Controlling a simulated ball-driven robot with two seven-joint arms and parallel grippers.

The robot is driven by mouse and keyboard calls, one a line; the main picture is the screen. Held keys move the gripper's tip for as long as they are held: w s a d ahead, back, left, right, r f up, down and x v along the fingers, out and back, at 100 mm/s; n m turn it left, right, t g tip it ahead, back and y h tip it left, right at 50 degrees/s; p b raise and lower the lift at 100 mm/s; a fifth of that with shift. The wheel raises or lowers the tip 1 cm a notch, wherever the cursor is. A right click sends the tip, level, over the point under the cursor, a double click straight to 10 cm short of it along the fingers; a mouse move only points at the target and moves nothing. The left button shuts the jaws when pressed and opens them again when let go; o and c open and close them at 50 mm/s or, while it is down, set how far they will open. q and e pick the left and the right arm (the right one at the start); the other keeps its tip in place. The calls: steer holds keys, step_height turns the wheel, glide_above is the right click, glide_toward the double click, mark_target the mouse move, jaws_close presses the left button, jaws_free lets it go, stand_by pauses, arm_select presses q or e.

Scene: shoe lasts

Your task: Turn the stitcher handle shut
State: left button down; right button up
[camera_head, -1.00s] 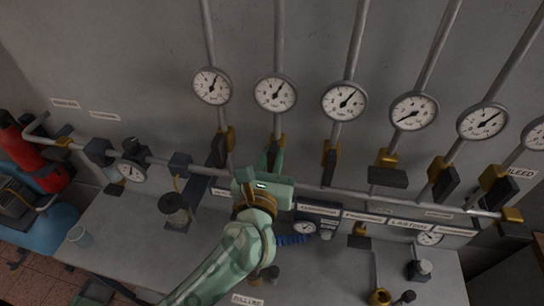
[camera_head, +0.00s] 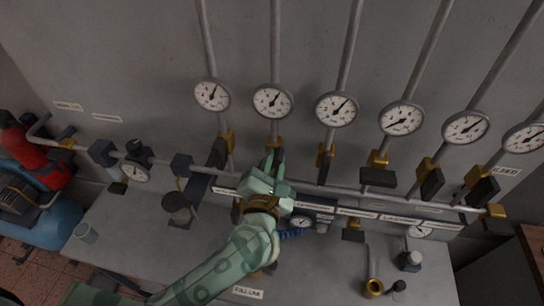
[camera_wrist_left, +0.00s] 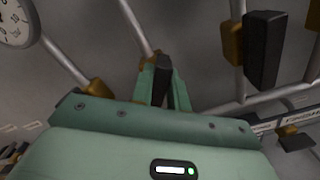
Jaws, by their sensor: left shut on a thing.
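My left gripper (camera_head: 272,160) reaches up to the second valve from the left on the wall. It is shut on that valve's black handle (camera_wrist_left: 162,82), and the fingers (camera_wrist_left: 163,90) stand on both sides of it in the left wrist view. The handle hangs from a brass valve body (camera_head: 274,141) under a round gauge (camera_head: 272,100) and looks roughly in line with its pipe. My gripper hides part of the handle and the label below, so I cannot read whether it says stitcher. My right gripper is not in view.
Neighbouring black handles hang close by on the left (camera_head: 217,153) and right (camera_head: 325,165); another (camera_head: 378,177) lies crosswise. A horizontal pipe (camera_head: 340,190) runs behind. A red cylinder (camera_head: 40,165) stands far left.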

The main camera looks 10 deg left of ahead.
arm_select(q)
steer(key=m, duration=0.5)
steer(key=shift+d+f+m, duration=0.25)
steer(key=shift+f+m, duration=0.05)
steer(key=shift+f, duration=0.05)
steer(key=m, duration=0.4)
steer(key=shift+d+f+m, duration=0.1)
steer(key=shift+f+m, duration=0.25)
steer(key=shift+m, duration=0.05)
steer(key=c, duration=1.5)
jaws_free()
steer(key=shift+o, duration=0.7)
steer(key=shift+w, duration=0.15)
